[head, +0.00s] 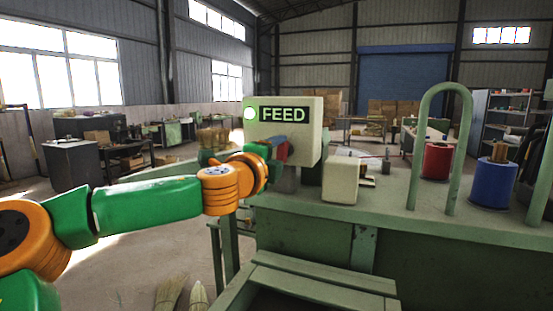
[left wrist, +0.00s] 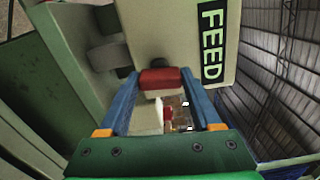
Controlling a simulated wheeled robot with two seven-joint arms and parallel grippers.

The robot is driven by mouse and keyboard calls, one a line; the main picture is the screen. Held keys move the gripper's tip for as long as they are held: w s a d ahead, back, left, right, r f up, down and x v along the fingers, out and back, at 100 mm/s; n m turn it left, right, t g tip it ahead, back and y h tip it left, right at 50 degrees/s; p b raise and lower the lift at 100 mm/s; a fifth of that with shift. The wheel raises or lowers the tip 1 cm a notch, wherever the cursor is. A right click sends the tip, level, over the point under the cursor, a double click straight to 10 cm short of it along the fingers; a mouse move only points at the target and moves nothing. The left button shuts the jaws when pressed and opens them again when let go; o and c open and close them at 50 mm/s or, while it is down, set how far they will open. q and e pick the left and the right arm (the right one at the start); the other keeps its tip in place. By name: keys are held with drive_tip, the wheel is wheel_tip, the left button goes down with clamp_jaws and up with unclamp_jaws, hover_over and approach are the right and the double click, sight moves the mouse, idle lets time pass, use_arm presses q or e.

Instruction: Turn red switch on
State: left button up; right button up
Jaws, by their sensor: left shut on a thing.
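The red switch (left wrist: 160,78) sits on the cream FEED box (head: 309,132). In the left wrist view it lies between the tips of my two blue fingers. My left gripper (head: 284,147) is shut on it, reaching in from the left below the FEED label (head: 284,114). In the head view my gripper hides most of the red switch. A round light on the box (head: 250,113) looks pale greenish white. My right gripper is not in view.
The green machine table (head: 450,222) carries a cream block (head: 340,179), a red spool (head: 436,161), a blue spool (head: 493,183) and a green arch (head: 412,150). A green step (head: 325,280) stands in front. Open floor lies at the left.

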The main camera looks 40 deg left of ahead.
use_arm(q)
drive_tip(key=shift+r+n, duration=0.1)
drive_tip(key=shift+n, duration=0.5)
drive_tip(key=o, duration=1.1)
drive_tip(key=shift+o, duration=1.4)
drive_tip(key=shift+w, duration=0.1)
drive_tip(key=shift+w+d, duration=0.1)
drive_tip(key=shift+w, duration=0.05)
drive_tip(key=b+v, duration=0.2)
drive_tip(key=v, duration=0.5)
drive_tip(key=shift+b, duration=0.35)
